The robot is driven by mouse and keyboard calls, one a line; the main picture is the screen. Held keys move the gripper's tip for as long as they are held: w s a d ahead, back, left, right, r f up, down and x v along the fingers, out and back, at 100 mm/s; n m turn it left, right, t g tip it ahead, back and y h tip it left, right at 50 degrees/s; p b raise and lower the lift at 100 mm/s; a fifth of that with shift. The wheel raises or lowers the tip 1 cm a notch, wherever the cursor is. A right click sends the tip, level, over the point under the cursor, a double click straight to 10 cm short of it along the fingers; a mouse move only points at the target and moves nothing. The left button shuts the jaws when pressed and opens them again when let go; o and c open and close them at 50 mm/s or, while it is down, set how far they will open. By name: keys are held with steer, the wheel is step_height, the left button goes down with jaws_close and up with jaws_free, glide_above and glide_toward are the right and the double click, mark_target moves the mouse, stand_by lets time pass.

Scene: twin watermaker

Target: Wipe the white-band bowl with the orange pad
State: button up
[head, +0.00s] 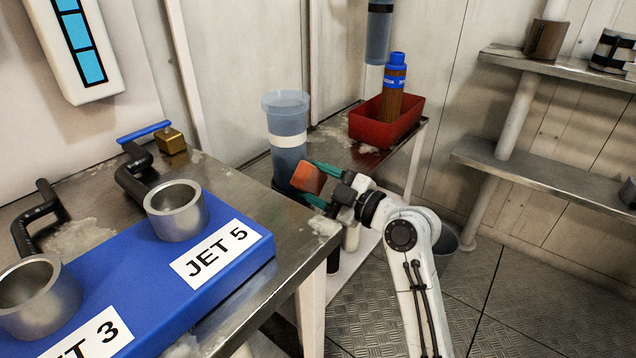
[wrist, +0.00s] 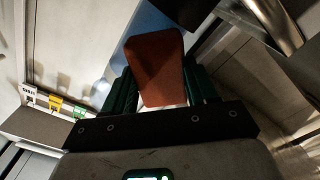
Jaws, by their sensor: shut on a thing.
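The white-band bowl (head: 287,140) is a tall translucent blue cylinder with a white band around its upper half. It stands upright beyond the metal bench in the head view. My gripper (head: 308,180) is shut on the orange pad (head: 306,177), a small block between its green fingers. The pad is at the bowl's lower right side; I cannot tell whether they touch. In the wrist view, the pad (wrist: 157,68) sits between the fingers (wrist: 160,88), with a bluish surface behind it. The bowl's lower part is partly hidden by the pad and the bench edge.
A blue block with JET labels (head: 150,275) and metal cups (head: 177,210) occupies the near bench. A red tray (head: 388,121) holding a brown cartridge (head: 391,97) stands behind the bowl. A black-banded cylinder (head: 379,32) hangs above. Wall shelves (head: 545,173) are right; floor between is open.

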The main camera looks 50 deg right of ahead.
steer(key=shift+w, duration=0.65)
steer(key=shift+d+b, duration=1.3)
steer(key=shift+d, duration=0.65)
steer(key=shift+w, duration=0.1)
steer(key=shift+a, duration=2.05)
steer(key=shift+a+r+p, duration=0.15)
steer(key=shift+r+p, duration=0.45)
steer(key=shift+r, duration=0.1)
steer(key=shift+w+d+b, duration=0.1)
steer(key=shift+d+b, duration=0.75)
steer(key=shift+d, duration=1.25)
steer(key=shift+w+d+f, duration=0.1)
